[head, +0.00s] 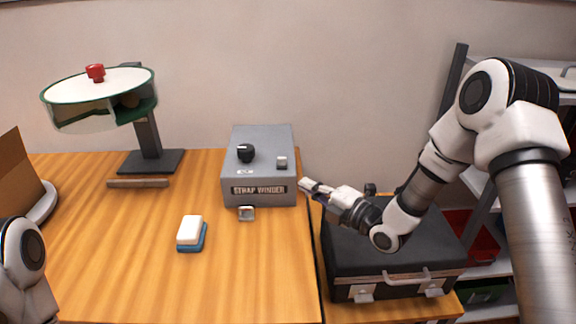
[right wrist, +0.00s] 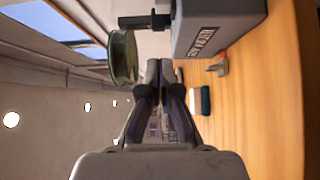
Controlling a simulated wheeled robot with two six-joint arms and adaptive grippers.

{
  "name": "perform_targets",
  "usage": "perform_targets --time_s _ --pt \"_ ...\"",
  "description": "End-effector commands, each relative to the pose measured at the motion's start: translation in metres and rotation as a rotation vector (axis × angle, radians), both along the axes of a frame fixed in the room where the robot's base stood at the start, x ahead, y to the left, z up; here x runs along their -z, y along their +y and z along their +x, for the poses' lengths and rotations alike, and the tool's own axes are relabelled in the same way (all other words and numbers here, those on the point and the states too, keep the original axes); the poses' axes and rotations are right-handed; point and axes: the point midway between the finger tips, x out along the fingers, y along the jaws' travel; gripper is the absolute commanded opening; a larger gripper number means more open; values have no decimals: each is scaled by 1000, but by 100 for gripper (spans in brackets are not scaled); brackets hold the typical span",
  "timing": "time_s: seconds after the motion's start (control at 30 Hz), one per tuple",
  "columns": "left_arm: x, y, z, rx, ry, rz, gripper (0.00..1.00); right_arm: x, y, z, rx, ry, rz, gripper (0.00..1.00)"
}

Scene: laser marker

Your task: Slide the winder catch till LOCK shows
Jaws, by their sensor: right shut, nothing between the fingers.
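The grey strap winder (head: 258,184) stands at the back of the wooden table, its name plate facing front; it also shows in the right wrist view (right wrist: 222,14). On its sloped top are a black knob (head: 245,152), a small light square piece (head: 282,162), which may be the catch, and a small pale label (head: 245,172) too small to read. My right gripper (head: 304,184) is shut and empty, just right of the winder's front right corner, apart from the catch. Its closed fingers show in the right wrist view (right wrist: 159,68). My left gripper is out of view.
A metal buckle-like piece (head: 246,213) lies before the winder. A white and blue block (head: 190,234) is front left. A green-rimmed drum on a stand (head: 150,160) is back left. A black case (head: 385,255) sits right, below my right arm. Front table is clear.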

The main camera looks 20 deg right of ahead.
Motion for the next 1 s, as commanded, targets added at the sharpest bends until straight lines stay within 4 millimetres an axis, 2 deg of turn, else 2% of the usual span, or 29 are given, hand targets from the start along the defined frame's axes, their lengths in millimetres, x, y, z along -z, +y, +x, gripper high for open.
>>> perform_targets --time_s 0.27,0.4,0.5,1.0 --pt "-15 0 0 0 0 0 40 -2 32 54 -4 -1 -3 0" --pt "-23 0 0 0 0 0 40 -3 25 78 1 -2 1 0" --pt "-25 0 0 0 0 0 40 -2 22 89 -1 0 1 0" --pt "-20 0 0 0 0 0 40 2 19 98 0 -1 0 0"
